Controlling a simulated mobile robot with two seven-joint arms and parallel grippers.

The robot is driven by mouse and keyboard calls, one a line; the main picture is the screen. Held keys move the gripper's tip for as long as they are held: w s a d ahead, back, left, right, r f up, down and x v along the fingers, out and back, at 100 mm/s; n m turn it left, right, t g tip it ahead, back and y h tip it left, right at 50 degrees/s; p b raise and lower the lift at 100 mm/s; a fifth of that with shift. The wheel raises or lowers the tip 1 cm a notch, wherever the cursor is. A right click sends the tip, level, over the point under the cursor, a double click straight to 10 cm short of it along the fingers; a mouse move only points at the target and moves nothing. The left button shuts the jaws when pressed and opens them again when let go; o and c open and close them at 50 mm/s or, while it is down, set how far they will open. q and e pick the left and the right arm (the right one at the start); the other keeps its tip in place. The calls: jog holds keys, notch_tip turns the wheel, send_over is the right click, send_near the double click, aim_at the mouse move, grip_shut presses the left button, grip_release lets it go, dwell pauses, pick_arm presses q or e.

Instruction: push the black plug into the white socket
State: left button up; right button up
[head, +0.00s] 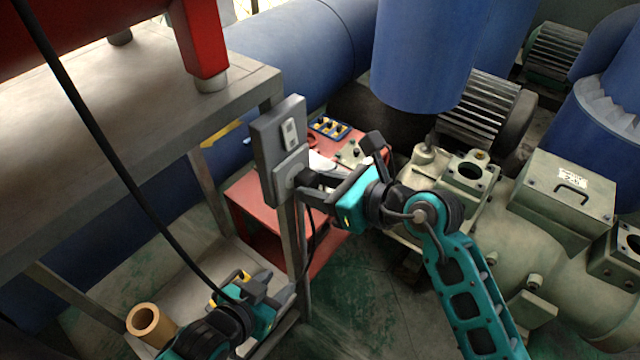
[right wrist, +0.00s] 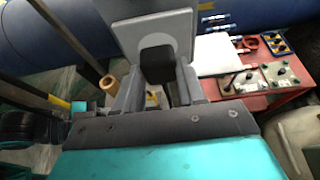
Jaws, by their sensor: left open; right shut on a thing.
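The socket (head: 290,165) is a pale round-faced plate on the lower part of a grey box (head: 262,150) fixed to the table's corner post. In the right wrist view the socket plate (right wrist: 181,24) stands straight ahead. My right gripper (head: 304,182) is shut on the black plug (right wrist: 158,62), right in front of the socket. The plug overlaps the pale round face; I cannot tell how far it is in. In the head view the plug is mostly hidden by the fingers. My left gripper (head: 270,291) is open and empty, low over the lower shelf.
A grey table (head: 130,100) stands at left, with a tan cylinder (head: 150,322) on its lower shelf. A red cart (head: 255,200) with tools is behind the socket. Green machinery (head: 545,215) fills the right. A black cable (head: 90,120) crosses the left side.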

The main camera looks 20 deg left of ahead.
jog(key=shift+w+a, duration=0.2)
jog(key=shift+a, duration=0.3)
jog(key=o, duration=1.1)
jog(key=shift+c, duration=0.2)
jog(key=v, duration=1.3)
